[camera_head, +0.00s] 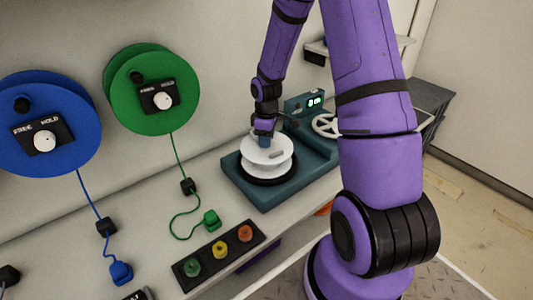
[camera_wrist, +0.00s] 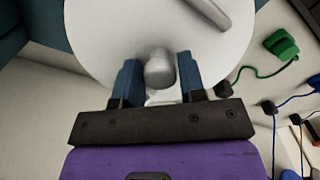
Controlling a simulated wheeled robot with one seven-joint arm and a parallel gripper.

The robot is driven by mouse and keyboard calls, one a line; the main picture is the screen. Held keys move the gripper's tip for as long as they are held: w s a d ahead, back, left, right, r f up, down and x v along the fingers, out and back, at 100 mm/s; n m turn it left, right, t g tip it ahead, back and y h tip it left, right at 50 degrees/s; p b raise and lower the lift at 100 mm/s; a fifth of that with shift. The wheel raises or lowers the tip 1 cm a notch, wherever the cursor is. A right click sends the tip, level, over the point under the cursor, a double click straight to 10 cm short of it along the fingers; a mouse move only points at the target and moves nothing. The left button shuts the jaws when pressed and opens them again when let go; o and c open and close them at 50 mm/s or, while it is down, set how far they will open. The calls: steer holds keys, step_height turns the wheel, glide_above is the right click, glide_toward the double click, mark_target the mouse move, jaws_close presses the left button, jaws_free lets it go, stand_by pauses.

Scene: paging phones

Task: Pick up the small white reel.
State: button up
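The small white reel (camera_head: 266,160) sits on a black round seat on a teal machine (camera_head: 292,192). It has pale flanges and a grey bar on its top. My gripper (camera_head: 264,138) is above the reel's middle, pointing down. In the wrist view, the reel's white face (camera_wrist: 105,40) fills the top middle. The two blue fingers of my gripper (camera_wrist: 160,80) stand on either side of its rounded grey knob (camera_wrist: 159,70). The fingers are apart, with narrow gaps beside the knob; I cannot tell whether either touches it.
The teal machine carries a white spoked wheel (camera_head: 327,125) and a green display (camera_head: 314,100). A blue reel (camera_head: 60,95) and a green reel (camera_head: 125,100) hang on the wall, with cords to plugs on the bench. A panel of coloured knobs (camera_head: 220,250) lies at the bench's front.

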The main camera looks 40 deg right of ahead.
jaws_close()
steer(key=shift+r, duration=0.15)
